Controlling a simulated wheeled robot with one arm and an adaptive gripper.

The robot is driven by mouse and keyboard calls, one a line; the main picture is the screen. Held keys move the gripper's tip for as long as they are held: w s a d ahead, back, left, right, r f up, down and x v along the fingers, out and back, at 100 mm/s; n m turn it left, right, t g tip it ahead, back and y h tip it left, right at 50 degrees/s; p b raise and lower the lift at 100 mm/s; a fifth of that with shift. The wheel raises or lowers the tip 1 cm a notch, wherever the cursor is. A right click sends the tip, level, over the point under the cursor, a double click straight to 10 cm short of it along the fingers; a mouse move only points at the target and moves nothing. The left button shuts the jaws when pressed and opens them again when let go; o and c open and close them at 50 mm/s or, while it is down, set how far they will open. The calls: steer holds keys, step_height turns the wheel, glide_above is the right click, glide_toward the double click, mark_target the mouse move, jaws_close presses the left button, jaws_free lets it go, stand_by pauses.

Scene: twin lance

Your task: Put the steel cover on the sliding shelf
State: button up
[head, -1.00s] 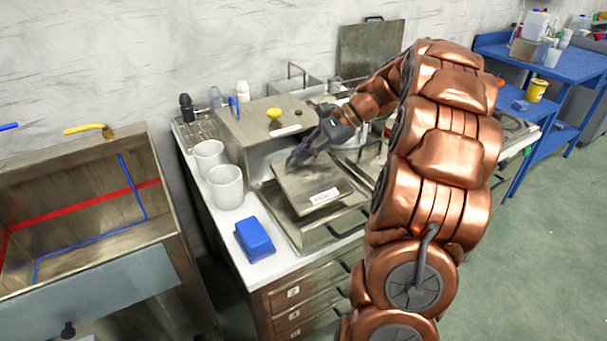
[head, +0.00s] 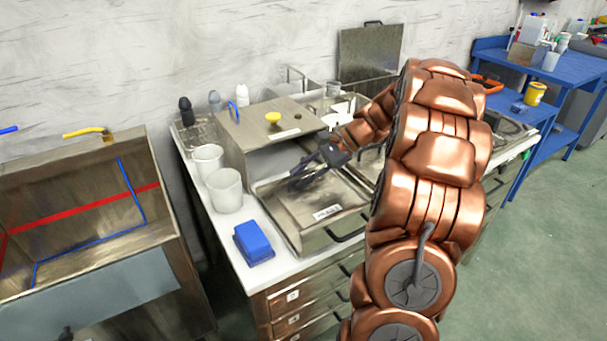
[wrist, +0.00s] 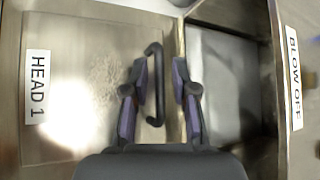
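The steel cover (head: 330,190) is a flat plate with a white label and a black handle. It lies low on a steel box-like unit (head: 318,237) in front of the steel housing; I cannot tell whether this unit is the sliding shelf. In the wrist view the cover (wrist: 85,60) reads "HEAD 1", and its black handle (wrist: 160,85) stands between my fingers. My gripper (wrist: 160,90) has its fingers apart, with gaps seeming to show beside the handle. In the head view my gripper (head: 303,176) is at the cover's back left edge.
The steel housing (head: 240,122) with a yellow knob (head: 273,118) stands just behind the cover. White cups (head: 226,190) and a blue box (head: 254,242) stand on the counter at left. In the wrist view a "BLOW OFF" label (wrist: 294,78) lies right of a recess.

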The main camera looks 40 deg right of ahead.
stand_by(0.3)
steer(key=v, duration=1.2)
steer(key=n+g, duration=0.2)
steer(key=n, duration=0.1)
glide_above(304, 202)
steer(key=s+a+f+n+g+h, duration=0.1)
steer(key=s+a+n+g, duration=0.15)
steer(key=a, duration=0.35)
steer(key=s+a+f+n+g+h, duration=0.1)
steer(key=s+a+f+n, duration=0.1)
steer(key=s+a, duration=0.3)
steer(key=s+a+f+n+h, duration=0.2)
steer(key=s+n, duration=0.1)
steer(key=s, duration=0.3)
steer(key=s+a+f+n+g+h, duration=0.1)
steer(key=s+a+f+n+h, duration=0.1)
steer(key=s, duration=0.4)
steer(key=s+a+f+n+g+h, duration=0.1)
steer(key=s+a+f+n+h, duration=0.1)
steer(key=s, duration=0.5)
steer(key=shift+a+f+n+h, duration=0.25)
steer(key=shift+f+n+h, duration=0.15)
steer(key=shift+f+n, duration=0.6)
steer(key=shift+r, duration=0.2)
